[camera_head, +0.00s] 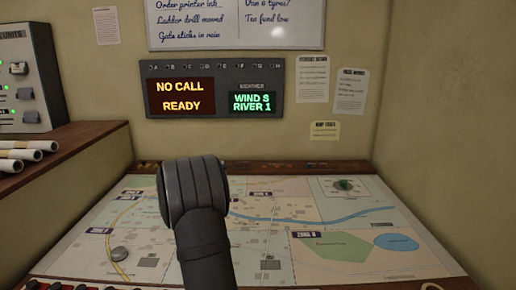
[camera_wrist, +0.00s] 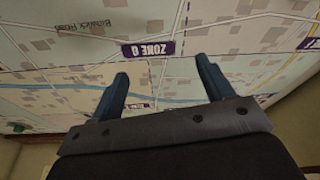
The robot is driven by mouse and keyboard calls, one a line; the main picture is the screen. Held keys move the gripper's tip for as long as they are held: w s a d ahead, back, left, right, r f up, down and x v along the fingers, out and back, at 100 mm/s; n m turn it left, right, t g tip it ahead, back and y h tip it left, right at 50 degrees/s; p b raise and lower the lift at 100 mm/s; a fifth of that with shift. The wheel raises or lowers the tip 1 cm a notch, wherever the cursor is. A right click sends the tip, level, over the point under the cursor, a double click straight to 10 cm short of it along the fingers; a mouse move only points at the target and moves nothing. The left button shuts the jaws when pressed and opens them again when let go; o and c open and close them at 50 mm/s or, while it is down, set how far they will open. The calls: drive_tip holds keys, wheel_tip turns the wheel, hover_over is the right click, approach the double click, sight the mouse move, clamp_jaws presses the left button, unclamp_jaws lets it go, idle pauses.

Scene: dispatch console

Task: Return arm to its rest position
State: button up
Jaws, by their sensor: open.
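My gripper (camera_wrist: 164,82) shows in the wrist view with its two blue fingers apart and nothing between them. Beyond the fingers is the map table (camera_wrist: 75,60), with a purple zone label, streets and a blue river strip. In the head view my dark arm rises from the bottom centre and stands over the left middle of the map table (camera_head: 280,262). The fingers are hidden in that view. The arm covers part of the map behind it.
A display panel (camera_head: 215,100) on the back wall reads NO CALL, READY. A whiteboard (camera_head: 236,30) hangs above it. On the left, a wooden shelf (camera_head: 75,142) holds rolled papers (camera_head: 22,154) and a grey units box (camera_head: 25,100).

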drive_tip(key=s+d+m, duration=0.2)
drive_tip(key=d+m, duration=0.1)
drive_tip(key=d, duration=1.2)
drive_tip(key=s+d+m+h, duration=0.1)
drive_tip(key=s+d+m, duration=0.1)
drive_tip(key=d, duration=1.3)
drive_tip(key=s+d+m+h, duration=0.1)
drive_tip(key=s+d+m, duration=0.2)
drive_tip(key=d, duration=1.2)
drive_tip(key=shift+s+d+m, duration=0.2)
drive_tip(key=shift+s+m, duration=0.05)
drive_tip(key=shift+m, duration=0.05)
drive_tip(key=w+a+n, duration=0.2)
drive_tip(key=w+a, duration=0.2)
drive_tip(key=a, duration=0.6)
drive_tip(key=w+a+n, duration=0.2)
drive_tip(key=w+a, duration=0.1)
drive_tip(key=a, duration=0.6)
drive_tip(key=shift+w+a+y, duration=0.3)
drive_tip(key=shift+w+a, duration=0.05)
drive_tip(key=shift+a, duration=0.05)
drive_tip(key=shift+r, duration=0.1)
